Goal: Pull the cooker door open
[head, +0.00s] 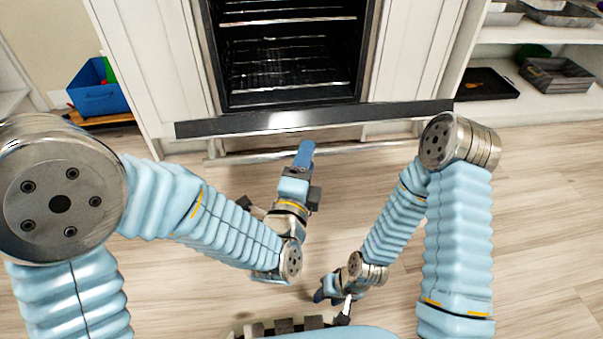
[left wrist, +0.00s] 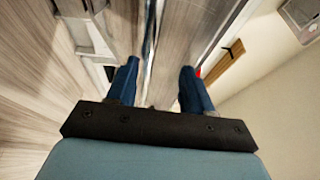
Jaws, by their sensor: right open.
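The cooker (head: 290,60) shows at the top of the head view, its dark inside and wire racks exposed. A long dark band (head: 240,124) crosses in front of it, apparently the top edge of the cooker door, tipped outward. A silver handle bar (head: 245,157) runs along the band's near side. My left gripper (head: 305,150) reaches over the bar. In the left wrist view its two blue fingers (left wrist: 158,88) stand apart, with a thin bar-like strip between them. I cannot tell whether they touch the bar. My right gripper (head: 333,297) is open, low near my base, away from the cooker.
White panels (head: 150,60) flank the cooker. A blue bin (head: 98,92) stands at the left. White shelves at the right hold a black tray (head: 486,84) and a grey crate (head: 555,76). The wooden floor (head: 540,230) is clear at the right.

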